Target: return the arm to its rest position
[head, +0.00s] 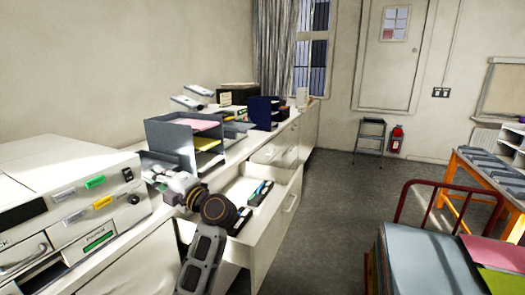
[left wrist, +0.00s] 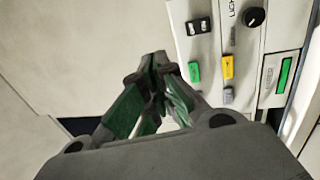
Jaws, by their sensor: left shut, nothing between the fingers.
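My left arm (head: 205,255) rises from the bottom of the head view and bends over the counter by the open drawer. My left gripper (head: 152,163) is beside the white machine's right end, partly hidden by my own wrist. In the left wrist view the left gripper (left wrist: 158,58) has its green-padded fingers drawn together at the tips, with nothing between them. My right gripper is in neither view.
A white machine (head: 50,175) with coloured labels stands close on the left. A grey letter tray (head: 170,142) stands behind my gripper. An open drawer (head: 243,228) holding pens and dark items juts out beside my arm. A red-framed cart (head: 398,262) is at right; grey floor (head: 335,200) lies clear between.

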